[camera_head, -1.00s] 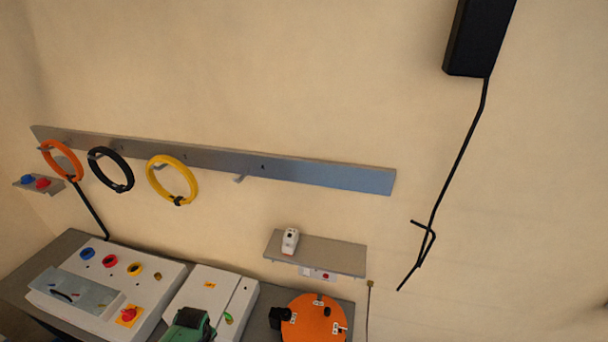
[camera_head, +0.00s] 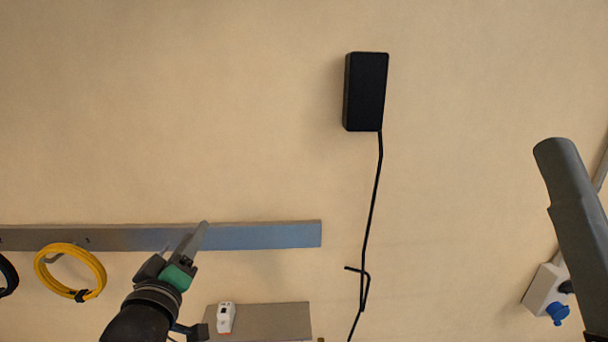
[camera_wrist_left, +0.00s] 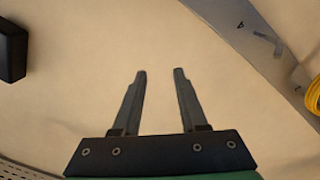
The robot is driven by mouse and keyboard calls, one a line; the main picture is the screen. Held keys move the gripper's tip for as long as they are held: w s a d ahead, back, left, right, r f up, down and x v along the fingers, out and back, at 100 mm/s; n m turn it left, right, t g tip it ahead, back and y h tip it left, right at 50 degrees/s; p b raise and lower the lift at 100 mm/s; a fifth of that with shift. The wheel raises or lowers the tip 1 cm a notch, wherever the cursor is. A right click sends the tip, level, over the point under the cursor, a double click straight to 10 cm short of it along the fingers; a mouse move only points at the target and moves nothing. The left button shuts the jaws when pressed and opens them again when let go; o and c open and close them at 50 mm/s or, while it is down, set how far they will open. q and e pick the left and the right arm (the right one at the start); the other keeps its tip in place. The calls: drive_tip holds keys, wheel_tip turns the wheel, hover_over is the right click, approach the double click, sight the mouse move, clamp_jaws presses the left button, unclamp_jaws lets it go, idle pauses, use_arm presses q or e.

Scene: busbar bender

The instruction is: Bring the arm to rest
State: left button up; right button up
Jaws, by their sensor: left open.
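My left gripper (camera_head: 201,228) is raised at the lower left of the head view, its fingers pointing up and right in front of the metal wall rail. In the left wrist view the two grey fingers (camera_wrist_left: 160,72) stand apart with nothing between them, and the pale wall lies beyond them. My right gripper is not in view.
The metal rail (camera_head: 285,236) carries a yellow coil (camera_head: 98,268) and a black coil (camera_head: 8,277). Below it, a grey shelf (camera_head: 275,322) holds a white device (camera_head: 226,317). A black box (camera_head: 366,92) with a hanging cable is above.

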use_arm(q)
drive_tip(key=s+d+r+m+t+h, duration=0.2)
drive_tip(key=s+r+m+t, duration=0.7)
drive_tip(key=s+r, duration=1.3)
drive_tip(key=shift+s+d+h, duration=0.3)
drive_tip(key=shift+s, duration=0.7)
